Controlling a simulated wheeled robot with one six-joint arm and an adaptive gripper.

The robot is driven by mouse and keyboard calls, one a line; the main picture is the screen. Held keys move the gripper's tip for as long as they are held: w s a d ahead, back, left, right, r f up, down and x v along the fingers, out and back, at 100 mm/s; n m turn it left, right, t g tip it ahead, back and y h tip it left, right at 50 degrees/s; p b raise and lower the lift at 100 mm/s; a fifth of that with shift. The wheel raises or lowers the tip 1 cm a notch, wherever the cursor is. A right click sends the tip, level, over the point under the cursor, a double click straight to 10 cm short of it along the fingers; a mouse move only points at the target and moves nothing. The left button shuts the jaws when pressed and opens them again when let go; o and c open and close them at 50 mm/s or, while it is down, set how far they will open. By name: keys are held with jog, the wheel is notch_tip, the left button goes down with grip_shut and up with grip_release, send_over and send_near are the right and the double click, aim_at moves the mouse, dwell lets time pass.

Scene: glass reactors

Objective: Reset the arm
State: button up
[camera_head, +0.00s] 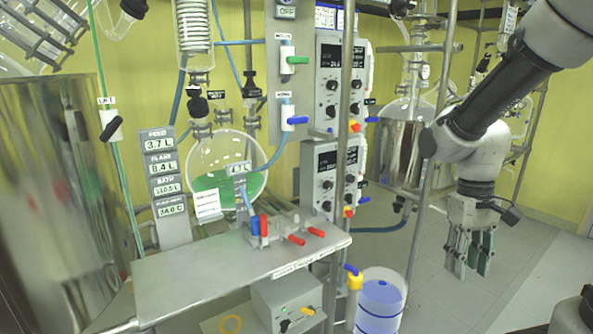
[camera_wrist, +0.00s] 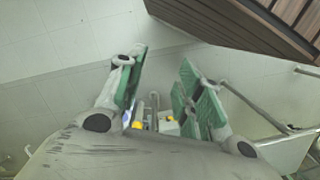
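My arm reaches in from the upper right in the head view. My gripper (camera_head: 470,262) hangs at its end, pointing down over the tiled floor, to the right of the metal stand pole. In the wrist view my gripper (camera_wrist: 160,85) shows two green-padded fingers spread well apart. Nothing is between the fingers, so it is open and empty. It touches nothing that I can see.
A steel bench (camera_head: 235,275) with red and blue valves stands left of my gripper. A blue liquid container (camera_head: 380,303) stands below it. Control boxes (camera_head: 340,85) and a steel vessel (camera_head: 400,150) stand behind. Floor below my gripper (camera_head: 450,300) is clear.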

jog(key=s+d+r+t, duration=0.1)
jog(key=s+r+t, duration=0.2)
jog(key=r, duration=0.3)
jog(key=s+d+r+m+t, duration=0.1)
jog(key=s+r+t, duration=0.2)
jog(key=r, duration=0.3)
jog(key=shift+s+d, duration=0.2)
jog(key=shift+s, duration=0.15)
